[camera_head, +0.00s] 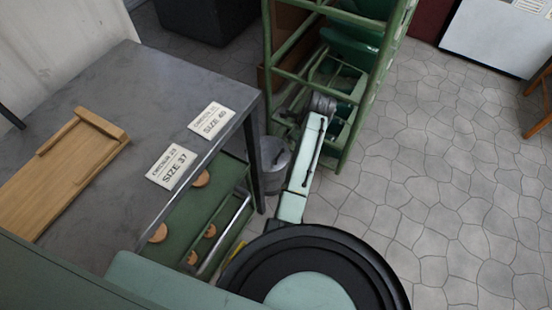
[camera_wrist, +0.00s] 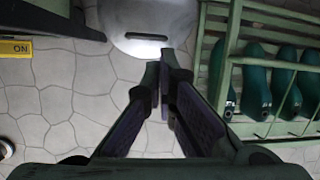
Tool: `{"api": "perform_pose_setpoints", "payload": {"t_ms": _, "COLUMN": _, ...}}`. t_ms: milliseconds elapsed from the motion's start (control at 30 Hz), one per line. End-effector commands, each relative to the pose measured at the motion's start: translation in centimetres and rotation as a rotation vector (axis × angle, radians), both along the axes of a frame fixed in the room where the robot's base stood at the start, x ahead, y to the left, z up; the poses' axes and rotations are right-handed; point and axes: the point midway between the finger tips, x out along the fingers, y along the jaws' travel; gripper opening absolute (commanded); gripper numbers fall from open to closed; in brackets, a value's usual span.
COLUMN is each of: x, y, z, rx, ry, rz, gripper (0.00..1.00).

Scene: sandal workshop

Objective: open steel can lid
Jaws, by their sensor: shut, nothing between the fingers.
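The steel can (camera_head: 274,158) stands on the floor beside the table's front leg, partly hidden by my arm in the head view. In the wrist view its round grey lid (camera_wrist: 150,18) shows at the top, cut off by the frame edge. A dark slot-like handle (camera_wrist: 147,36) lies across the lid near its lower edge. The lid appears to be on the can. My gripper (camera_wrist: 168,62) is shut and empty, with its fingertips just below the lid in the picture. Whether they touch it cannot be told. In the head view the fingers cannot be made out.
A green rack (camera_head: 340,90) stands right of the can; its shelf holds several dark green shoe forms (camera_wrist: 255,82). A grey table (camera_head: 110,75) with size cards (camera_head: 171,166) and a wooden tray (camera_head: 62,185) is at left. Stone floor (camera_head: 450,190) is clear at right.

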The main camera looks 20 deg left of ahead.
Motion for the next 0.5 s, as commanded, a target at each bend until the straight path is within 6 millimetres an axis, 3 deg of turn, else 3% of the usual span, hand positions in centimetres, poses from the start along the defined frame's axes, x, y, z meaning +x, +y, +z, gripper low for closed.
{"api": "perform_pose_setpoints", "payload": {"t_ms": 200, "x": -2.2, "y": -1.5, "z": -2.6, "rx": 0.007, "ry": 0.132, "rz": -0.082, "gripper": 0.00}}
{"api": "perform_pose_setpoints", "payload": {"t_ms": 500, "x": -2.0, "y": -0.2, "z": -7.0, "rx": 0.005, "ry": 0.134, "rz": -0.081, "gripper": 0.00}}
